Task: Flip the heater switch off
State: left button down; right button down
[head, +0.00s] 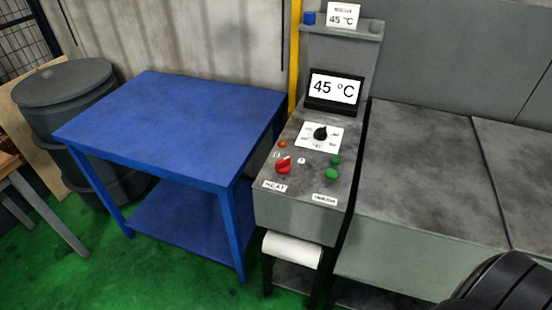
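The heater switch (283,167) is a red rotary knob on the sloping top of a grey control console (303,213), above a label (275,186) reading "HEAT". Small white marks sit to either side above the knob. The knob's light pointer looks tilted up and to the right, but it is too small to tell for certain which mark it points at. An orange lamp (282,144) is just above the switch. Neither gripper shows in the head view, and nothing touches the switch.
Beside the switch are green buttons (331,174), a black dial (320,133) and a display (335,89) reading 45 °C. A blue table (175,125) stands left, a grey machine bed (425,175) right. A paper roll (292,250) hangs below. Green floor is free in front.

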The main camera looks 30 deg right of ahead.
aim_at(283, 167)
jog(key=i+j+z, duration=0.1)
jog(key=z, duration=0.35)
jog(key=i+j+z, duration=0.1)
jog(key=z, duration=0.35)
jog(key=j+z, duration=0.2)
jog(key=z, duration=0.25)
jog(key=i+j+z, duration=0.15)
jog(key=j+z, duration=0.35)
jog(key=j, duration=1.05)
jog(key=k+j+z, duration=0.1)
jog(key=j+z, duration=0.4)
jog(key=j, duration=1.05)
jog(key=k+j, duration=0.1)
jog(key=j, duration=0.65)
jog(key=k+j, duration=0.1)
jog(key=j, duration=0.7)
